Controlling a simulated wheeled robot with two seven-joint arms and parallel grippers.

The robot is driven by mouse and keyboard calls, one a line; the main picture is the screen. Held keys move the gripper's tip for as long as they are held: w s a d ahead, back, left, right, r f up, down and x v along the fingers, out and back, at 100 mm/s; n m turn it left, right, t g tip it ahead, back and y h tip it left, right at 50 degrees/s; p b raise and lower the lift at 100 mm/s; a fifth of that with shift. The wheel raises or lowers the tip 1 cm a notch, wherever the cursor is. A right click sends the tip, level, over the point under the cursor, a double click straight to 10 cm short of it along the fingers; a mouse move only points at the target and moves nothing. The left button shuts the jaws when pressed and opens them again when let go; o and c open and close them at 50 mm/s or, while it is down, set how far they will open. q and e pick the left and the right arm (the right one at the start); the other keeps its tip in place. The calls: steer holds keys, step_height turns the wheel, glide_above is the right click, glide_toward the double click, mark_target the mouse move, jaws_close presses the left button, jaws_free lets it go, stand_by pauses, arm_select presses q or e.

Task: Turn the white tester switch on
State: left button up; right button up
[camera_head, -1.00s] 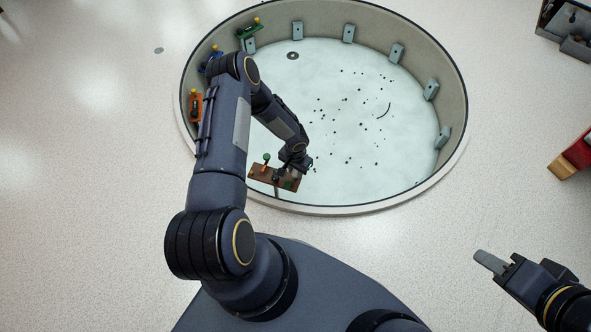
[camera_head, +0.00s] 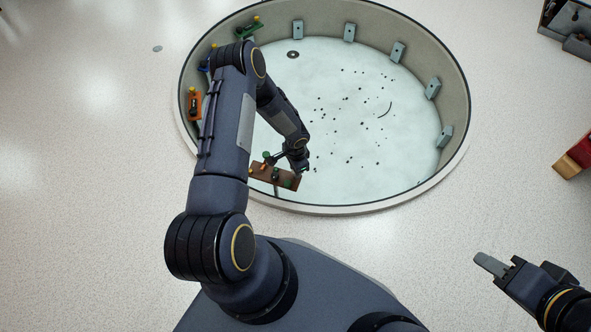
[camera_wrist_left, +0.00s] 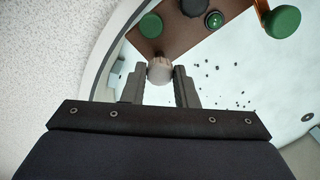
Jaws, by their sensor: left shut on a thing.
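A brown tester panel (camera_head: 262,171) stands at the near left edge of the round pit. In the left wrist view, the panel (camera_wrist_left: 180,38) carries green knobs, a small green lamp (camera_wrist_left: 214,20) and an orange lever (camera_wrist_left: 262,10). The white tester switch (camera_wrist_left: 160,72) is a pale round knob at the panel's near edge. My left gripper (camera_wrist_left: 160,84) is shut on it, one finger on each side. In the head view, my left gripper (camera_head: 299,168) is at the panel's right end, and the switch is hidden. My right gripper (camera_head: 492,264) is far off, over the floor at lower right.
The round pit's wall (camera_head: 455,80) carries several grey blocks. Small dark bits are scattered on the pale pit floor. A red and tan object (camera_head: 574,158) and a grey bin (camera_head: 568,28) stand at right.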

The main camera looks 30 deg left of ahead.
arm_select(q)
steer(key=m+b, duration=0.1)
steer(key=m, duration=0.2)
steer(key=shift+m, duration=1.7)
steer(key=o, duration=1)
step_height(320, 180, up, 7)
steer(key=shift+f+p, duration=0.1)
steer(key=shift+p, duration=1.15)
steer(key=shift+r, duration=0.55)
steer(key=shift+r, duration=0.1)
